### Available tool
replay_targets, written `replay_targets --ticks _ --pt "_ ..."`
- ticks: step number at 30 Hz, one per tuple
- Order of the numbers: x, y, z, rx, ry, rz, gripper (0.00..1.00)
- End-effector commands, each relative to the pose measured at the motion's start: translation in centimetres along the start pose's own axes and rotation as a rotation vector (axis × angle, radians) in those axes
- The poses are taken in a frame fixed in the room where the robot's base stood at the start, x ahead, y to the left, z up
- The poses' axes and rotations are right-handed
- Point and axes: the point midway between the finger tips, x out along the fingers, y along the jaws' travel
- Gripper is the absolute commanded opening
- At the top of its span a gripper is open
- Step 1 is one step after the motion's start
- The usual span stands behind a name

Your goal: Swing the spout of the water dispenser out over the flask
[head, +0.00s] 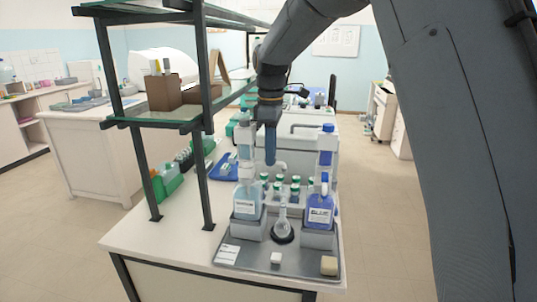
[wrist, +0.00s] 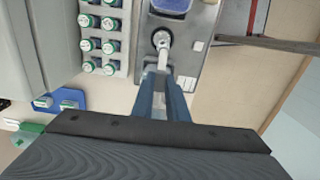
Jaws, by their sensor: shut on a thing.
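The water dispenser (head: 247,200) is the left bottle, holding pale, nearly clear liquid, on a grey block with its pump head above. My gripper (head: 270,156) is beside the pump head, its blue fingers pointing down. It is shut on the spout, which is mostly hidden by the fingers; a pale curved end (head: 281,167) shows just right of them. The flask (head: 283,219) stands on a dark round base between the two bottles, below the gripper. In the wrist view the flask (wrist: 162,41) lies just beyond the fingertips (wrist: 165,82).
A second dispenser (head: 320,206) with blue liquid stands right of the flask. Several green-capped bottles (head: 295,188) stand behind. A grey tray (head: 300,258) holds a small white block and a beige one. A dark shelf frame (head: 207,150) rises at left.

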Motion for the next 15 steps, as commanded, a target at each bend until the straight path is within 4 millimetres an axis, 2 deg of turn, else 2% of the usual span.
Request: replay_targets --ticks 2,3,6,15 --pt "-0.09 0.02 0.01 0.000 -0.001 0.001 0.00" --pt "-0.09 0.00 -0.02 -0.001 -0.001 0.001 0.17" --pt "-0.07 -0.02 -0.04 -0.001 -0.001 0.001 0.33" --pt "-0.13 -0.03 -0.07 -0.001 0.000 0.001 0.33"
